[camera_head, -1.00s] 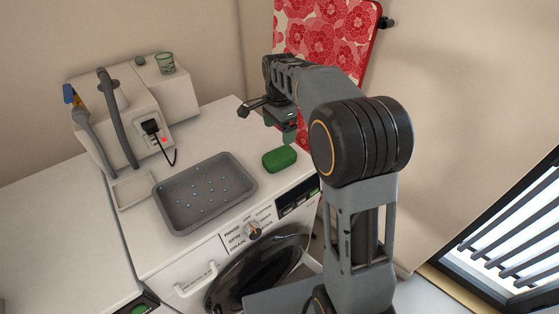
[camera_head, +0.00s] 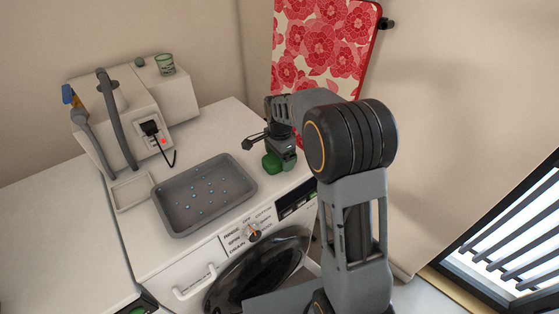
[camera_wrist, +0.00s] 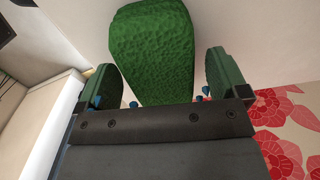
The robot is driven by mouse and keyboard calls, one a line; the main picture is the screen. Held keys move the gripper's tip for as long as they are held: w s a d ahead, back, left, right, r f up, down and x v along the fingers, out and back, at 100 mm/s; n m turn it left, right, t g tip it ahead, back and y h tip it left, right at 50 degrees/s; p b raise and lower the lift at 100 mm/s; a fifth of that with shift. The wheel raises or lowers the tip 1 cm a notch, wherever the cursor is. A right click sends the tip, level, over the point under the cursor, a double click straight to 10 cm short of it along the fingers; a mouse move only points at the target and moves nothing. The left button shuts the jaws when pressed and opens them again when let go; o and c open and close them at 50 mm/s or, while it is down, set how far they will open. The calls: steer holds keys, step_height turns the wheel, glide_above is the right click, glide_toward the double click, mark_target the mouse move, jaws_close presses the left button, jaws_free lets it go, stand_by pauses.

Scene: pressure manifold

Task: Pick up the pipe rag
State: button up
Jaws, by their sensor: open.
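A green, rough-textured rounded block (camera_head: 271,163), which I take to be the pipe rag, lies on the white washing machine top, right of the grey tray. My gripper (camera_head: 283,163) points down over it and hides part of it in the head view. In the wrist view the green block (camera_wrist: 152,50) shows between the two green-padded fingers of my gripper (camera_wrist: 168,82). The fingers are spread, with gaps on both sides of the block. I cannot tell whether either finger touches it.
The grey tray (camera_head: 168,215) with small blue drops lies close by on the left. A white manifold box (camera_head: 160,118) with grey pipes and a black plug stands behind. A red floral panel (camera_head: 325,40) rises behind my arm. The machine's front edge is near.

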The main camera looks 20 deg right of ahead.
steer(key=shift+c, duration=0.3)
steer(key=c, duration=0.9)
steer(key=shift+c, duration=0.2)
steer(key=shift+r, duration=0.1)
steer(key=shift+r, duration=0.25)
step_height(320, 180, up, 2)
steer(key=shift+r, duration=0.1)
steer(key=s+a+r, duration=0.6)
steer(key=s+r, duration=0.4)
steer(key=s, duration=0.2)
steer(key=shift+s, duration=0.35)
